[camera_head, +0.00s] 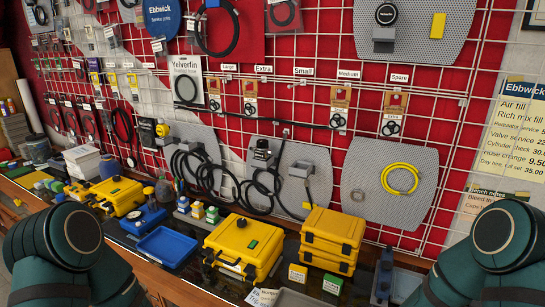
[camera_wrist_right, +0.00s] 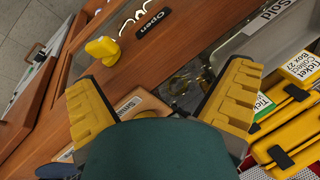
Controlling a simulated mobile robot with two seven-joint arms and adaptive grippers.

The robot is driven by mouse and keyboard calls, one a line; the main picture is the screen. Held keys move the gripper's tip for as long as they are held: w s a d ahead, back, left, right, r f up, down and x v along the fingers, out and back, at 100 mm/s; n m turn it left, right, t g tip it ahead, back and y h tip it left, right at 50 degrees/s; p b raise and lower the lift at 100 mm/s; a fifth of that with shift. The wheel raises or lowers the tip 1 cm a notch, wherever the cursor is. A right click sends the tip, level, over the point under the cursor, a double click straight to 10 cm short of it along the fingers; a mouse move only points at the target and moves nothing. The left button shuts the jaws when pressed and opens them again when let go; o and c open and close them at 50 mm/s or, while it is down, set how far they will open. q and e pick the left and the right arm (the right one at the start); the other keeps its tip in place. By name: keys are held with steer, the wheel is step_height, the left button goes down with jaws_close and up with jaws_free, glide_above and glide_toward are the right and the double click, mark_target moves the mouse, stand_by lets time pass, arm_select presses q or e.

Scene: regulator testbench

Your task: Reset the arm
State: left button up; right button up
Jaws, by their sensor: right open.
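My left arm (camera_head: 75,235) comes in at the lower left of the head view, dark green and bent; its gripper is out of the picture. My right arm (camera_head: 505,235) shows at the lower right of the head view, also bent, with its gripper out of the picture there. In the right wrist view, my right gripper (camera_wrist_right: 160,78) has its two yellow ridged fingers spread wide. Nothing is held between them. Beyond the fingers are the wooden bench edge (camera_wrist_right: 185,50) and a dark glossy surface.
Yellow cases (camera_head: 243,247) and a blue tray (camera_head: 166,247) stand on the bench. A pegboard wall (camera_head: 410,155) with hoses rises behind. In the wrist view, a yellow object (camera_wrist_right: 103,48) lies near an "Open" sign (camera_wrist_right: 152,24), and yellow boxes (camera_wrist_right: 285,120) are at the right.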

steer(key=s+a+f+n+g+y, duration=0.1)
steer(key=s+a+f+n+g, duration=0.2)
steer(key=s, duration=0.4)
steer(key=s+a+f+n+g+y, duration=0.1)
steer(key=s+a+f+n+y, duration=0.2)
steer(key=s, duration=0.4)
steer(key=w+a+f+n+t+h+b, duration=0.1)
steer(key=w+a+f+n+t+b, duration=0.1)
steer(key=w+f+b, duration=0.2)
steer(key=w+b, duration=0.2)
steer(key=b, duration=0.2)
steer(key=shift+w+a+n, duration=0.15)
steer(key=shift+w+n, duration=0.15)
steer(key=shift+w, duration=0.1)
